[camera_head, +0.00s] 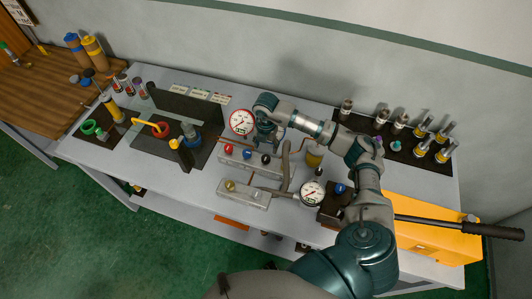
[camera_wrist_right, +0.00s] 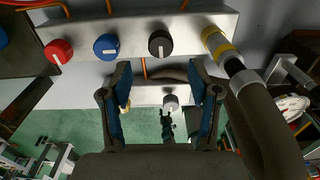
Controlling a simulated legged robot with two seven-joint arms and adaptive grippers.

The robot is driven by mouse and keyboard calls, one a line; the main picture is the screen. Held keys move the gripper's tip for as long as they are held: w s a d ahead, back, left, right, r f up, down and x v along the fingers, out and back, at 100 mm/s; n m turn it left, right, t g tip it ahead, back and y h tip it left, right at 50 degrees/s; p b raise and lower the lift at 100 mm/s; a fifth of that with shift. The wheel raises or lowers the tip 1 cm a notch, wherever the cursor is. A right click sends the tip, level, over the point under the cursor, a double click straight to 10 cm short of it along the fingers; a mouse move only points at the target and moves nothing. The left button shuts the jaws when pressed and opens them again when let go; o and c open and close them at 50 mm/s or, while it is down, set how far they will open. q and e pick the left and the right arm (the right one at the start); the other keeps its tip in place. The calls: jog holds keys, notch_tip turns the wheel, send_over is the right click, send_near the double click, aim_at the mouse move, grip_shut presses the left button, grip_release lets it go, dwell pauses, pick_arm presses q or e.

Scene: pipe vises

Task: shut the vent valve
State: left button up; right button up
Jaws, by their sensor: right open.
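The frames do not show which knob is the vent valve; labels are too small to read. A pale manifold block (camera_head: 240,164) carries a red knob (camera_head: 228,149), a blue knob (camera_head: 247,154) and a black knob (camera_head: 265,158). The right wrist view also shows the red (camera_wrist_right: 58,51), blue (camera_wrist_right: 107,47) and black (camera_wrist_right: 160,43) knobs. A lower block (camera_head: 247,200) has a brass knob (camera_head: 231,186); a grey knob (camera_wrist_right: 170,103) shows between my fingers in the wrist view. My right gripper (camera_wrist_right: 160,75) is open and empty over the manifold; it also shows in the head view (camera_head: 268,142). My left gripper is out of view.
A white-faced gauge (camera_head: 312,193) and another gauge (camera_head: 241,121) stand near the blocks with pipes between them. A blue knob (camera_head: 340,188) sits at right. Canisters stand on a dark mat behind.

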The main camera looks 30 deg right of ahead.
aim_at(266, 157)
notch_tip(266, 157, up, 5)
jog(key=shift+f, duration=0.15)
dwell(0.5)
